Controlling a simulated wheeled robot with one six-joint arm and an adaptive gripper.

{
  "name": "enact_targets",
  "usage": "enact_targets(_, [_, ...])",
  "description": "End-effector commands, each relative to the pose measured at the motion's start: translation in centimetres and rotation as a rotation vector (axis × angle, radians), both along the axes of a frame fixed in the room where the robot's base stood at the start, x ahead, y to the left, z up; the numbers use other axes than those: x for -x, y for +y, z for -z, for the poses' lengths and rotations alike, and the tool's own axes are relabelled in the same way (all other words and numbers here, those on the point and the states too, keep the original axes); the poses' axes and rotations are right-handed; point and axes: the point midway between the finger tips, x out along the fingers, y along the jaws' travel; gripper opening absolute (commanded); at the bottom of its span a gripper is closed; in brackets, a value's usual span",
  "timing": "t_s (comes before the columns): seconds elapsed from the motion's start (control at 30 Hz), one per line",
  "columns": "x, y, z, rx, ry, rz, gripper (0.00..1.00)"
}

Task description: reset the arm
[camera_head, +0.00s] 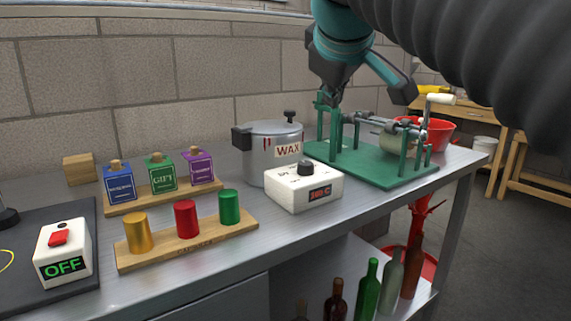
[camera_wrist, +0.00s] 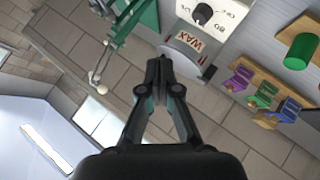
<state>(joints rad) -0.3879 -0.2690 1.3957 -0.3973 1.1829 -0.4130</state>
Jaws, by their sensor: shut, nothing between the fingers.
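My gripper (camera_wrist: 158,72) shows in the wrist view with its fingertips together and nothing between them. In the head view, my gripper (camera_head: 332,98) hangs above the bench, in front of the wall and close to the back of the green stand (camera_head: 375,180). My teal arm comes down from the top of the picture. I cannot tell whether the fingers touch the stand, as they overlap it in the view.
A wax pot (camera_head: 262,165) and a white control box (camera_head: 303,188) stand left of the stand. A rack with capsules (camera_head: 190,240), several labelled blocks (camera_head: 160,176) and an OFF switch box (camera_head: 63,254) stand further left. Bottles (camera_head: 370,290) stand on the lower shelf.

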Motion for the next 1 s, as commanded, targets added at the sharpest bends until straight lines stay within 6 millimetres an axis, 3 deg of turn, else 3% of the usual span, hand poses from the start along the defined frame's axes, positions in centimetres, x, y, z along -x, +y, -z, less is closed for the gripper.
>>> enact_targets(0.17, [1.8,-2.1,5.1,-0.073,0.065,0.066,0.0])
enact_targets(0.27, [3.5,-3.4,9.4,-0.139,0.116,0.124,0.0])
enact_targets(0.7, [14.2,-7.8,30.7,-0.477,0.323,0.469,0.0])
enact_targets(0.83, [16.5,-8.1,34.8,-0.542,0.355,0.546,0.0])
enact_targets(1.0, [17.8,-8.4,37.0,-0.58,0.371,0.59,0.0])
